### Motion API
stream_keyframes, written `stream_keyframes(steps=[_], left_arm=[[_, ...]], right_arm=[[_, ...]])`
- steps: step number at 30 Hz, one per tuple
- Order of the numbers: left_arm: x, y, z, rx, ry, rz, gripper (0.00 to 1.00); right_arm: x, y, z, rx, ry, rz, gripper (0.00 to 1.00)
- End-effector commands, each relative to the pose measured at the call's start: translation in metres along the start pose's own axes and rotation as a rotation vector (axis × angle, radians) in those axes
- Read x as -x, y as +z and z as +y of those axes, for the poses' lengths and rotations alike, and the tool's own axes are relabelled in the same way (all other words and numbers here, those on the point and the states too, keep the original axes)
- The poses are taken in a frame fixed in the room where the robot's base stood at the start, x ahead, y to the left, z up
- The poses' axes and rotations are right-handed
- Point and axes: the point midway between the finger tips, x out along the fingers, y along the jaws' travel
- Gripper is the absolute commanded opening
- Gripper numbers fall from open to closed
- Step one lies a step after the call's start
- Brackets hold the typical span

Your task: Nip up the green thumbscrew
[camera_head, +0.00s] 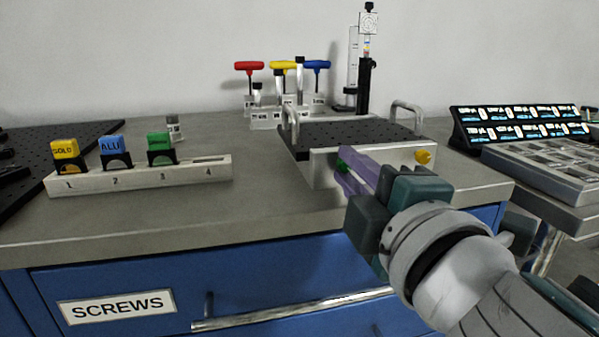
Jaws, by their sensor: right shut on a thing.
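The green thumbscrew (342,166) sits on the front face of a metal box with a perforated black top (350,133). Only a small green part of it shows; the rest is hidden behind my gripper. My right gripper (350,171) comes in from the lower right, its purple fingers shut on the green thumbscrew. A yellow thumbscrew (423,157) is on the same front face, farther right. My left gripper is not in view.
A numbered rack (140,180) with gold, blue and green blocks stands at left. T-handled drivers (283,66) stand in a holder behind. A dark display panel (520,124) and grey tray (550,165) are at right. A blue drawer marked SCREWS (270,290) is below the bench edge.

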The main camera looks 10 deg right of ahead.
Motion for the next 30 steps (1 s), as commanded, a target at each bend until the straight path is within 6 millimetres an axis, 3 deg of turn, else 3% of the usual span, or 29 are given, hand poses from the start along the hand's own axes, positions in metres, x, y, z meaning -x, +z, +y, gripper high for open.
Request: stream_keyframes(steps=[15,30], left_arm=[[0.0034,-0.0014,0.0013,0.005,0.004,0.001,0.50],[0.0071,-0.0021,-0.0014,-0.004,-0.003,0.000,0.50]], right_arm=[[0.0002,-0.0003,0.0011,-0.456,0.000,0.000,0.00],[0.0000,-0.0002,0.0007,-0.652,0.000,0.000,0.00]])
